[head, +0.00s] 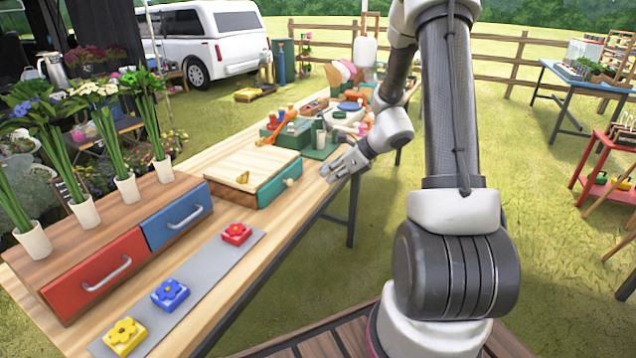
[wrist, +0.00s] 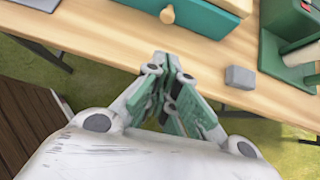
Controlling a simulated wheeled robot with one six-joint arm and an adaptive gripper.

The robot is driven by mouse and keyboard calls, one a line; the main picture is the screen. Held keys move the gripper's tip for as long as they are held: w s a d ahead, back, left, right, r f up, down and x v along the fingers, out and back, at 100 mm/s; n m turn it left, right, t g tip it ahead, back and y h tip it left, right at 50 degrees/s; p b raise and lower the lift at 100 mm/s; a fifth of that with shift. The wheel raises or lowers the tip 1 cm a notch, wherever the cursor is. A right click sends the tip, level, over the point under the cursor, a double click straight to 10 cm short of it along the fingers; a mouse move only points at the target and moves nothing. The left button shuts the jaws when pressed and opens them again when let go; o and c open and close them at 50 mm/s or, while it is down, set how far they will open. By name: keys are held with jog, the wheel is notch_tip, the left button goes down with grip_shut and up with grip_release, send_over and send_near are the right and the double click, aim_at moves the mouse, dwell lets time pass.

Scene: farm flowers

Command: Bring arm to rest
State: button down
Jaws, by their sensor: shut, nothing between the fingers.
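My gripper (head: 338,168) is shut and empty near the front edge of the wooden table (head: 225,255). It is to the right of the small box with a teal drawer (head: 279,186). In the wrist view my gripper (wrist: 168,62) points at the table edge, its green-padded fingers together. The teal drawer front (wrist: 195,18) with a round wooden knob lies just beyond the fingertips. My arm reaches down and to the left from its column in the head view.
A grey block (wrist: 240,77) lies right of the fingers. A green toolbox (head: 287,133) and bottles stand behind. Yellow (head: 125,335), blue (head: 170,294) and red (head: 236,233) flower blocks lie on a grey strip. A cabinet with red (head: 95,275) and blue drawers holds several potted flowers.

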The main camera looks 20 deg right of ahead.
jog(key=s+r+n+g, duration=0.4)
jog(key=s+n+g, duration=0.1)
jog(key=s+n, duration=0.9)
jog(key=s+a+r+n+t+h, duration=0.2)
jog(key=s+r+n+h, duration=0.4)
jog(key=s+r+n, duration=0.7)
jog(key=s+r, duration=0.3)
jog(key=r, duration=0.2)
jog(key=shift+s+n+t, duration=0.25)
jog(key=shift+n+t, duration=0.05)
jog(key=shift+t, duration=0.1)
